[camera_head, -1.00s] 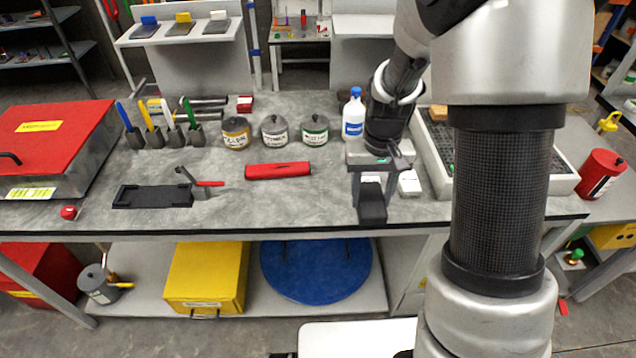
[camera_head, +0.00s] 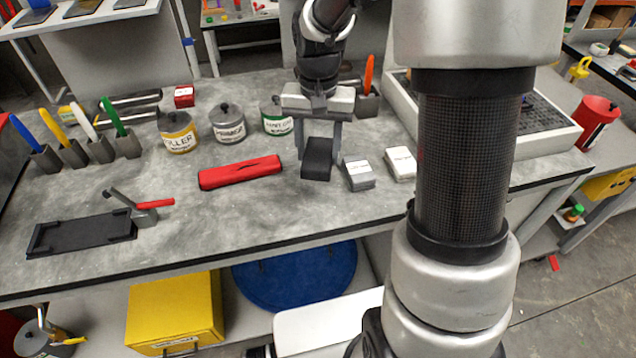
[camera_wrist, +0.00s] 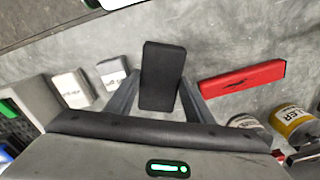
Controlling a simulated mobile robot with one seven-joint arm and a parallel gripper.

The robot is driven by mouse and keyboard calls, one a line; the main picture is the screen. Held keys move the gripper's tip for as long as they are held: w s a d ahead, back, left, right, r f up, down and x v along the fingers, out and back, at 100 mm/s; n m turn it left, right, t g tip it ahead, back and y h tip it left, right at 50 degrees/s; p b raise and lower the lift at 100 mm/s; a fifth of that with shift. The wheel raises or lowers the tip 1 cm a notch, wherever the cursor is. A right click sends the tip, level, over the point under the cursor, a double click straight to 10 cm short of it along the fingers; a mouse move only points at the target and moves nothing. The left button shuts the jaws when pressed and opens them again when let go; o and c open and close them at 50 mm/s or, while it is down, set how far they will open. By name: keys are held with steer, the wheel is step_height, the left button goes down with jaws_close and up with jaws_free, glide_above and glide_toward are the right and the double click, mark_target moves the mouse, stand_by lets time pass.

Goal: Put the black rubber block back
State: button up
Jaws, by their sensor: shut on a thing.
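The black rubber block (camera_head: 317,158) is held between the fingers of my gripper (camera_head: 319,150), over the worktable. It hangs lengthwise toward the table's front, to the right of the red case. In the wrist view the block (camera_wrist: 162,76) sits between the two fingers of my gripper (camera_wrist: 160,95). The gap between block and tabletop is hard to judge. A flat black tray (camera_head: 82,235) with raised ends lies at the left front of the table, empty.
A red case (camera_head: 240,172) lies left of the block. Two small labelled boxes (camera_head: 358,174) (camera_head: 400,163) sit to its right. Labelled cans (camera_head: 227,124) stand behind. A scraper-like tool with a red handle (camera_head: 154,204) lies beside the tray.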

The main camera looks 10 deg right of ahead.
steer(key=shift+f+b, duration=0.35)
steer(key=shift+f, duration=3.15)
steer(key=shift+f, duration=0.1)
steer(key=shift+f, duration=0.15)
steer(key=o, duration=1)
